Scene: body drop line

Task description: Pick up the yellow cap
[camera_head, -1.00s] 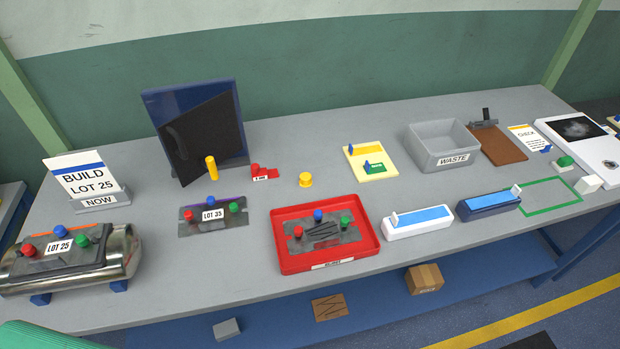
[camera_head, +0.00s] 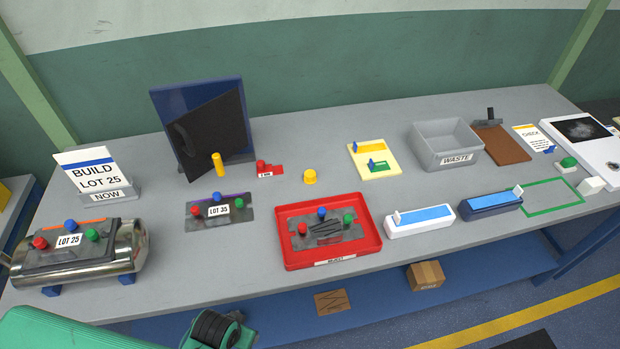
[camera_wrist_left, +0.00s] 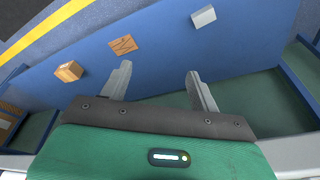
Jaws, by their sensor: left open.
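The yellow cap (camera_head: 309,177) stands on the grey bench, between a small red stepped block and a cream board. It is short and round with a wider base. My left gripper (camera_wrist_left: 158,72) is open and empty in the left wrist view, with its two grey fingers spread over the blue lower shelf. In the head view only my green left arm shows at the bottom left, well in front of the cap; its fingers are out of frame. My right gripper is in neither view.
A red tray (camera_head: 287,254) with a capped plate lies in front of the cap. A yellow post (camera_head: 218,166) and dark panel (camera_head: 212,135) stand to its left. A grey waste bin (camera_head: 463,161) stands to its right. The bench surface around the cap is clear.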

